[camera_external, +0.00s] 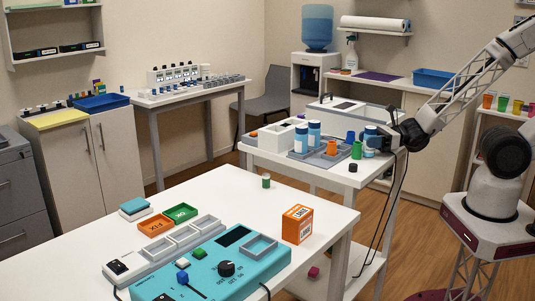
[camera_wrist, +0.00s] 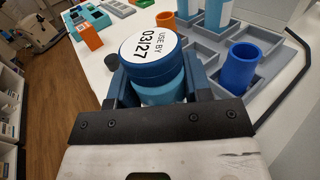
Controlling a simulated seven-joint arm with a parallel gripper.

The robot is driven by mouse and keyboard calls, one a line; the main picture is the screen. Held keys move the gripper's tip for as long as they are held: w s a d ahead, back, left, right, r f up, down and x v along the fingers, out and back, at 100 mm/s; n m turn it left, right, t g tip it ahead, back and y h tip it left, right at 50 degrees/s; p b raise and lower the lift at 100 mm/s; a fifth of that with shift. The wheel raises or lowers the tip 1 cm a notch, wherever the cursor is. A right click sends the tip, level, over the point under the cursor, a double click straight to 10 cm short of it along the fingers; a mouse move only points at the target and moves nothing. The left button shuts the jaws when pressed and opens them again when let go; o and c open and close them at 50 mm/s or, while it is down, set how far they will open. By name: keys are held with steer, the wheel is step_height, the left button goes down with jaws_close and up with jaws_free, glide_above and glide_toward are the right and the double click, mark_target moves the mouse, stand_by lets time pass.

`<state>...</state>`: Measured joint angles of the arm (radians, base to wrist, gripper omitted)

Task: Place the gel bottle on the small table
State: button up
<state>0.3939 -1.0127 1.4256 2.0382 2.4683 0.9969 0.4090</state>
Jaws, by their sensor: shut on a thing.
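My gripper (camera_external: 384,143) is at the right end of the middle white table (camera_external: 270,151). It is shut on a blue-capped bottle (camera_external: 371,140). In the wrist view, the bottle (camera_wrist: 150,48) is between the two dark blue fingers, its round white lid label reading "USE BY 03/27". No product name is readable on it, so I cannot tell if it is the gel bottle. Its base is hidden, so I cannot tell if it touches the tray. Two similar bottles (camera_external: 314,134) stand in the grey tray (camera_external: 325,163) to the left.
An orange cup (camera_external: 332,147), a green cup (camera_external: 356,150) and a blue cup (camera_wrist: 240,68) are close to the held bottle. A small black piece (camera_external: 353,168) lies at the table's front. The foreground table (camera_external: 225,190) has a clear back part around a small green can (camera_external: 266,181).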

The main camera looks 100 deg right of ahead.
steer(key=shift+f, duration=0.15)
steer(key=o, duration=1.1)
steer(key=shift+c, duration=0.2)
steer(key=shift+s, duration=0.15)
steer(key=shift+s+d, duration=0.2)
steer(key=shift+s, duration=1)
steer(key=shift+s+d, duration=0.15)
steer(key=shift+s, duration=1.05)
steer(key=shift+s+d, duration=0.2)
steer(key=shift+s, duration=1)
